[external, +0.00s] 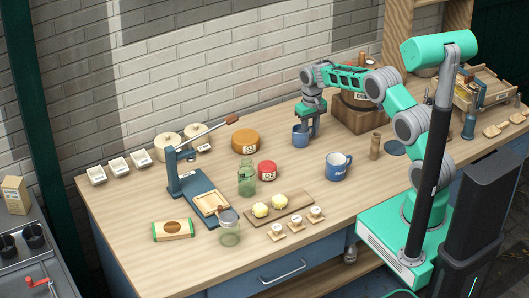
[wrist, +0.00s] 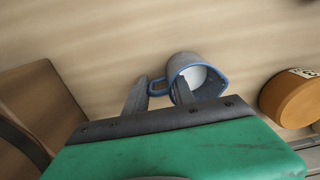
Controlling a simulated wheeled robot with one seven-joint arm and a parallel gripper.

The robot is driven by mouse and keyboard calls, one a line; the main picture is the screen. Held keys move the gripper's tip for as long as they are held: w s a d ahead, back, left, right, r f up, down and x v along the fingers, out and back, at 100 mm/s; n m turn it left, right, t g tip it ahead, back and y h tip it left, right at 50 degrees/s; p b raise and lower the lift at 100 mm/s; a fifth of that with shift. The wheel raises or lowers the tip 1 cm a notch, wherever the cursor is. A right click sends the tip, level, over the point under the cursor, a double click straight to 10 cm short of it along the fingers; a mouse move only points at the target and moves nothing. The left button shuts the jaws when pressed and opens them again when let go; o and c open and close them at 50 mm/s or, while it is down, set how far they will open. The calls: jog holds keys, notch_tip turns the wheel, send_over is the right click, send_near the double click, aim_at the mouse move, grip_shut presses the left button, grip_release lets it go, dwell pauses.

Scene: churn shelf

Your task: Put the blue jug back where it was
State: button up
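A small grey-blue jug (external: 300,136) with a blue rim and pale inside stands at the back of the workbench, in front of the brick wall. In the wrist view the jug (wrist: 200,77) shows its mouth, and its handle points left. My gripper (external: 314,124) is over the jug's handle side. In the wrist view its fingers (wrist: 161,84) are apart, with the handle between them; I see a gap around the handle. The right finger overlaps the jug's wall; contact is unclear.
An orange-brown labelled wheel (external: 245,141) is left of the jug, and a wooden block (external: 360,116) with a barrel is right. A red tin (external: 267,171), a green glass bottle (external: 247,179) and a wooden cylinder (external: 375,146) stand nearby. Bare tabletop lies between the jug and mug.

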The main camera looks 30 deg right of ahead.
jog(key=o, duration=0.5)
jog(key=shift+c, duration=0.2)
jog(key=shift+r, duration=0.3)
jog(key=s+r+t+b, duration=0.1)
jog(key=s+r, duration=0.2)
jog(key=r, duration=0.6)
jog(key=s+r+b, duration=0.1)
jog(key=s+r, duration=0.3)
jog(key=r, duration=0.5)
jog(key=s+d+f+t, duration=0.1)
jog(key=s, duration=1.1)
jog(key=s+d+f+t, duration=0.1)
jog(key=s+f, duration=0.1)
jog(key=s, duration=1)
jog(key=shift+d+f+t, duration=0.25)
jog(key=shift+d+t, duration=0.15)
